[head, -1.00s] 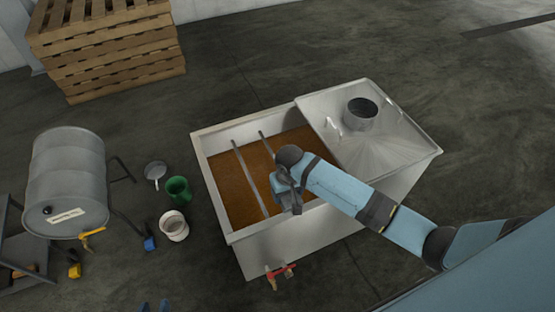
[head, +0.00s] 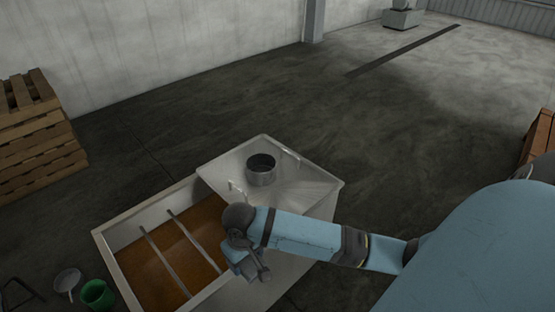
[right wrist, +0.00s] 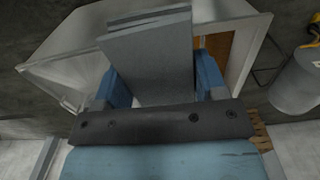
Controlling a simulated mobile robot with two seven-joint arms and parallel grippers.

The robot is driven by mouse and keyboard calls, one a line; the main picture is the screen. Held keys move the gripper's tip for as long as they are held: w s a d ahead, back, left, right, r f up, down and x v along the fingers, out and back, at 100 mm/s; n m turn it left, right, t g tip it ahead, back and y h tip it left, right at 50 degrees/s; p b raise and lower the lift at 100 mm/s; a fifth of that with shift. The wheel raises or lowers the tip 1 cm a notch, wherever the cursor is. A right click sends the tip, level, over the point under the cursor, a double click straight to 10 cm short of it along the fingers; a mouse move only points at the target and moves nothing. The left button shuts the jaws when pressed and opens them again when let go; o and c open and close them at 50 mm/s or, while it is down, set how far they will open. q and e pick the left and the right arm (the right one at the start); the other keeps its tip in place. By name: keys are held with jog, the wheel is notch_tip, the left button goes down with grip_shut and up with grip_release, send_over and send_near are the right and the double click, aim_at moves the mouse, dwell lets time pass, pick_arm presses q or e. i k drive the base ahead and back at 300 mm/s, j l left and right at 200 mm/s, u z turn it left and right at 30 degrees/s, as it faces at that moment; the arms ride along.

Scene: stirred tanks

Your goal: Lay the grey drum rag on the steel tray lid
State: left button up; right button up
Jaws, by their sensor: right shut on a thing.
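The grey rag (right wrist: 150,55) is a folded, flat-looking piece between the blue fingers of my right gripper (right wrist: 160,80) in the right wrist view. In the head view my right gripper (head: 252,268) is above the tank's near side, by the edge between the open part and the lid; the rag is hidden there. The steel tray lid (head: 305,190) covers the right part of the tank, with a dark round pot or collar (head: 261,172) and raised handles. Its bare right area is clear. My left gripper is out of view.
The tank's open left part holds orange-brown liquid (head: 150,262) crossed by two bars. A green bucket (head: 97,294) and a grey round scoop (head: 67,281) are on the floor at lower left. Stacked pallets (head: 35,135) stand at far left. Floor behind the tank is clear.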

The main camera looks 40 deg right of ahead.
aim_at(289, 196)
jog(key=k+l, duration=0.1)
jog(key=l, duration=0.35)
jog(key=k+l+z, duration=0.1)
jog(key=l, duration=0.35)
jog(key=i+l, duration=0.25)
jog(key=l, duration=0.2)
jog(key=i+l+z, duration=0.15)
jog(key=l, duration=0.25)
jog(key=i+l, duration=0.55)
jog(key=i, duration=0.2)
jog(key=k+l+z, duration=0.05)
